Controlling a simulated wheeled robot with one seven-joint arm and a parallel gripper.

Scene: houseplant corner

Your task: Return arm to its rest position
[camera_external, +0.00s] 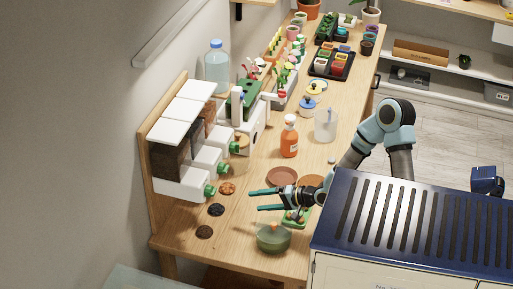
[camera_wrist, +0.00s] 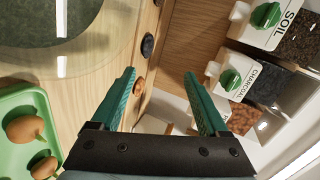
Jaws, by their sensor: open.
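My gripper (camera_external: 254,200) is at the end of my arm, which reaches left over the near part of the wooden bench (camera_external: 180,230). Its two teal fingers are apart, with nothing between them. In the wrist view, my gripper (camera_wrist: 160,75) is also open and empty, with the bench edge and the dispensers beyond it. A green tray (camera_wrist: 40,97) with brown bulbs lies at left in the wrist view. In the external view, the green tray (camera_external: 304,222) is partly hidden by my gripper.
A brown saucer (camera_external: 282,176), an orange bottle (camera_external: 289,140) and a clear jug (camera_external: 325,126) stand behind my gripper.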

